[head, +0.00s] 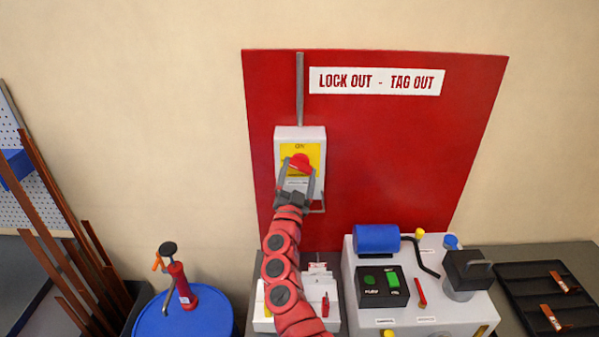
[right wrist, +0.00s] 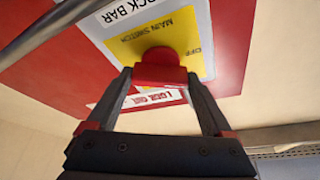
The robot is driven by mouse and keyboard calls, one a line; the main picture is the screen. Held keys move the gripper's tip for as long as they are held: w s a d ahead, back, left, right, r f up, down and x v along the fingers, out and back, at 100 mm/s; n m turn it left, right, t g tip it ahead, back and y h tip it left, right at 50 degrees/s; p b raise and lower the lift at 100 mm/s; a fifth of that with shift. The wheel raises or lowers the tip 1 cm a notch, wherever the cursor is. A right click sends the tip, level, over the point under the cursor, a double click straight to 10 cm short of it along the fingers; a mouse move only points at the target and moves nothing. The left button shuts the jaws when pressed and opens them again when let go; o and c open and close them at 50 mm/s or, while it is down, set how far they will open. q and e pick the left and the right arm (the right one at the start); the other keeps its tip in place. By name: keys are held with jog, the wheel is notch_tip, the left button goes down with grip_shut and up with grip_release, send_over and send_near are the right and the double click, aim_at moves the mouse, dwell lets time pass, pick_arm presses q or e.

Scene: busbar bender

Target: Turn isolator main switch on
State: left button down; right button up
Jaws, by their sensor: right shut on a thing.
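The isolator main switch is a pale box (head: 287,134) with a yellow plate (head: 314,150) on the red lock-out board. Its red knob (head: 300,162) sits in the middle of the plate. My right gripper (head: 298,172) reaches up to it from below, with one finger on each side, and is shut on the knob. In the right wrist view the red knob (right wrist: 160,67) is between the fingertips of the gripper (right wrist: 160,75). The words MAIN SWITCH and OFF show on the yellow plate (right wrist: 150,38). The knob's exact angle is hard to tell. My left gripper is not in view.
A grey conduit (head: 300,90) runs up from the switch box. Below the red board (head: 420,160) stands a machine with a blue cylinder (head: 377,239) and a control box (head: 382,288). A blue drum (head: 190,318) with a red hand pump (head: 183,288) stands at the left.

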jog(key=m+g+h, duration=0.1)
jog(key=m, duration=0.2)
jog(key=m+h, duration=0.1)
jog(key=m, duration=0.2)
jog(key=shift+a+r+g, duration=0.1)
jog(key=shift+g, duration=0.3)
jog(key=m+g, duration=0.1)
jog(key=m, duration=0.2)
jog(key=shift+r+h, duration=0.15)
jog(key=shift+h, duration=0.15)
jog(key=shift+a+m+g, duration=0.1)
jog(key=shift+m+g, duration=0.3)
jog(key=shift+m, duration=0.7)
jog(key=shift+m+g, duration=0.7)
jog(key=shift+m, duration=0.9)
jog(key=o, duration=1.1)
jog(key=shift+o, duration=0.2)
